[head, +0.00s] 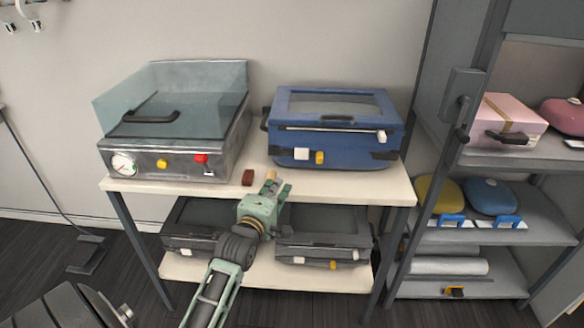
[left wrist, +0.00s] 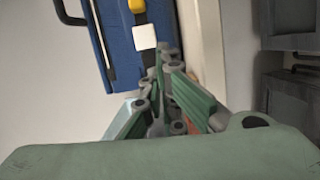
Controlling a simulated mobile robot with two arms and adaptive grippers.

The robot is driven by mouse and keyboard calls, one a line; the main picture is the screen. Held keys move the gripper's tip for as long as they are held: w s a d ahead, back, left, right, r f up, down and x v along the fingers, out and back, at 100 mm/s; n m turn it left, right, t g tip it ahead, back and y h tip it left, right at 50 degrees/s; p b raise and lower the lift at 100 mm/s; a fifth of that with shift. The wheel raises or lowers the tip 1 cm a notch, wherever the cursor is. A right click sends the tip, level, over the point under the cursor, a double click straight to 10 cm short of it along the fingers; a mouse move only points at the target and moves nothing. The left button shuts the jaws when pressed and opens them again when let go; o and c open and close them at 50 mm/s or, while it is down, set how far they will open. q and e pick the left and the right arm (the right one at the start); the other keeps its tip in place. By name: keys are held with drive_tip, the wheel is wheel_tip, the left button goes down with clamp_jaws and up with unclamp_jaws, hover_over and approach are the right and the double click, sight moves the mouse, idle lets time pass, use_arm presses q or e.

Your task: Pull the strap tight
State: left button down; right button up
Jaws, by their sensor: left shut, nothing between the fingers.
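A blue case (head: 335,125) stands on the right half of the upper shelf. A thin pale strap-like band (head: 325,130) runs across its front and ends in a white piece (head: 381,136) at the right; I cannot tell for sure that this is the strap. My left gripper (head: 272,186) is at the shelf's front edge, in front of and below the case's left part, apart from the band. It is shut and empty. The left wrist view shows its fingers (left wrist: 162,92) together below the blue case (left wrist: 118,50) and its white square (left wrist: 144,37). My right gripper is not in view.
A grey clear-lidded machine (head: 160,150) stands left on the upper shelf (head: 215,190). A small brown block (head: 248,177) lies near my gripper. Two dark cases (head: 192,225) (head: 325,235) are on the lower shelf, and a rack (head: 520,240) stands at the right.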

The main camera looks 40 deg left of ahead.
use_arm(q)
wheel_tip(320, 180, up, 2)
approach(304, 151)
drive_tip(key=shift+n+t, duration=0.3)
drive_tip(key=shift+n, duration=0.1)
drive_tip(key=a, duration=0.1)
drive_tip(key=w+a, duration=0.1)
drive_tip(key=a, duration=0.1)
drive_tip(key=w+a, duration=0.1)
drive_tip(key=shift+a+f+p, duration=0.2)
drive_tip(key=shift+a+p, duration=0.05)
drive_tip(key=shift+p, duration=0.05)
drive_tip(key=shift+w+d+p, duration=0.35)
drive_tip(key=shift+w+d, duration=0.75)
drive_tip(key=shift+w, duration=0.1)
drive_tip(key=shift+w+d+f, duration=0.1)
drive_tip(key=shift+w+d, duration=0.15)
drive_tip(key=shift+d, duration=0.25)
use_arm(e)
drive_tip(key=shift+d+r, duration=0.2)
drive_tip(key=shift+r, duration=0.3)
